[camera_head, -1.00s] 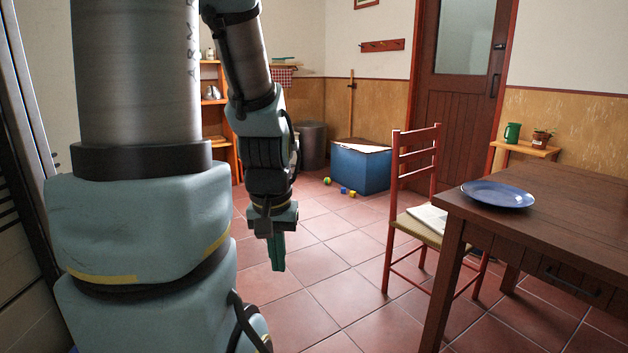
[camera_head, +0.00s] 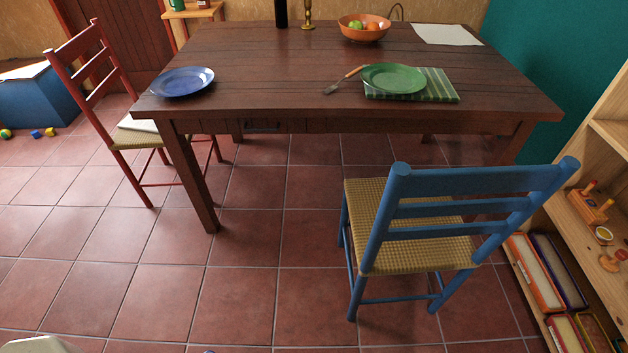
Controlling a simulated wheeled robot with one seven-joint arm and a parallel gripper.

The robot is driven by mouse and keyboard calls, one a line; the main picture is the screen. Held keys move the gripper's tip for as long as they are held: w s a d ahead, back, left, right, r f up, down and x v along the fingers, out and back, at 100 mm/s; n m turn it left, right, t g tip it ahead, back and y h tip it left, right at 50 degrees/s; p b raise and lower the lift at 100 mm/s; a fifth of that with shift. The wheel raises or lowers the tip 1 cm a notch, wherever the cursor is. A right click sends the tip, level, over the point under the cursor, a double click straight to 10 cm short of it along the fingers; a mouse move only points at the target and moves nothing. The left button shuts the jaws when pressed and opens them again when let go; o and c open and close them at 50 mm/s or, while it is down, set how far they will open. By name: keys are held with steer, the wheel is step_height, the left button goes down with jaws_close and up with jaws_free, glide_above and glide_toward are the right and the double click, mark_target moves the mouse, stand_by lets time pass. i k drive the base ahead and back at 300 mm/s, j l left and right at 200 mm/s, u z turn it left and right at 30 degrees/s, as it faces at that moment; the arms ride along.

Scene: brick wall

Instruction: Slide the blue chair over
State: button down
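The blue chair (camera_head: 475,182) stands upright on the tiled floor at the right, on the near side of the dark wooden table (camera_head: 255,62). It has a slatted back towards me and a woven tan seat (camera_head: 420,252). Its seat is close to the table's front edge; I cannot tell whether they touch. My gripper is not in this view. A pale rounded shape at the bottom left edge may be part of my arm.
A red chair (camera_head: 95,70) with papers on its seat stands at the table's left end. A wooden shelf (camera_head: 608,128) with toys and books stands close to the blue chair's right. The floor (camera_head: 150,300) at front left is clear. Plates and a fruit bowl (camera_head: 364,28) are on the table.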

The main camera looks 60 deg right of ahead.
mark_target(407, 221)
steer(key=z, duration=2.15)
steer(key=i+j+z, duration=0.15)
steer(key=z, duration=0.15)
steer(key=i+j+z, duration=0.3)
steer(key=k+l, duration=0.05)
steer(key=l, duration=0.05)
